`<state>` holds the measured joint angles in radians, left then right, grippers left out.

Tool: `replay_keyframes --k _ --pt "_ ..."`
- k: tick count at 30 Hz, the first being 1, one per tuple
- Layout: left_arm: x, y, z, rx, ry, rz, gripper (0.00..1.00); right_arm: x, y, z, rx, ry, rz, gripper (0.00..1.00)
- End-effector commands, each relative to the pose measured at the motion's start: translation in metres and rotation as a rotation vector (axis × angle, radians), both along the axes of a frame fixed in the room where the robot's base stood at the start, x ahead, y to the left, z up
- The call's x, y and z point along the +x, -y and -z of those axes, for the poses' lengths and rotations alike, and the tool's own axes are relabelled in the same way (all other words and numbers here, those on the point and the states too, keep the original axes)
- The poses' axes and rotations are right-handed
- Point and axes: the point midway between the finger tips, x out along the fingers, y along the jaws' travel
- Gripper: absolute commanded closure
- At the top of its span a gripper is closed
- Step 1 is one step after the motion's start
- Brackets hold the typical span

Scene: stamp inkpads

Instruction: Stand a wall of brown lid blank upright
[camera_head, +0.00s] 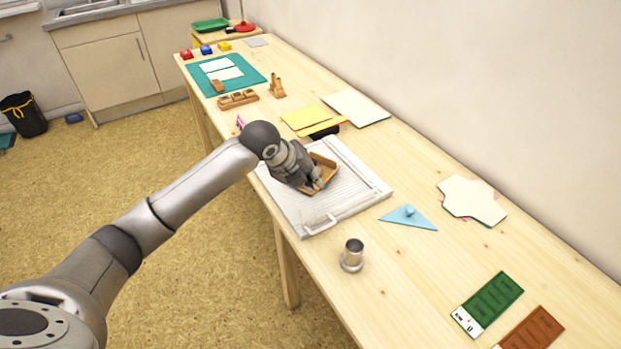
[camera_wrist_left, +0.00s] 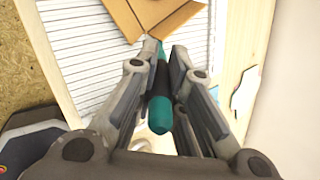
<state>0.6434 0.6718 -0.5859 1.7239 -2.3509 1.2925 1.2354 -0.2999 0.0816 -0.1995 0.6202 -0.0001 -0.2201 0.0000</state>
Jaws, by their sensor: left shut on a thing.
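The brown lid blank (camera_head: 326,166) lies on the white ridged board (camera_head: 346,208), partly hidden behind my left gripper. It looks tray-like there, with a raised edge, but I cannot tell which walls stand upright. In the left wrist view the blank (camera_wrist_left: 122,17) shows at the top, with folded or angled panels. My left gripper (camera_head: 318,184) is over the board at the blank. It is shut on a teal tool with a dark middle (camera_wrist_left: 159,113), whose far end reaches toward the blank; contact is unclear. My right gripper is not in view.
Yellow and white sheets (camera_head: 356,107), a wooden stamp holder (camera_head: 238,99) and a green mat (camera_head: 253,77) lie farther back.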

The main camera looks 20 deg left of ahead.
Motion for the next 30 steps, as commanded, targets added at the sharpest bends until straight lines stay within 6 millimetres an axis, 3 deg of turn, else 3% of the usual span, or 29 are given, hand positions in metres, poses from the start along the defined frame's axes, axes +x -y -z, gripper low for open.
replay_keyframes --k 30 --pt "0.0016 -0.0039 -0.0026 0.000 0.000 0.000 1.00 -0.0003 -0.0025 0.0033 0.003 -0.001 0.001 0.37"
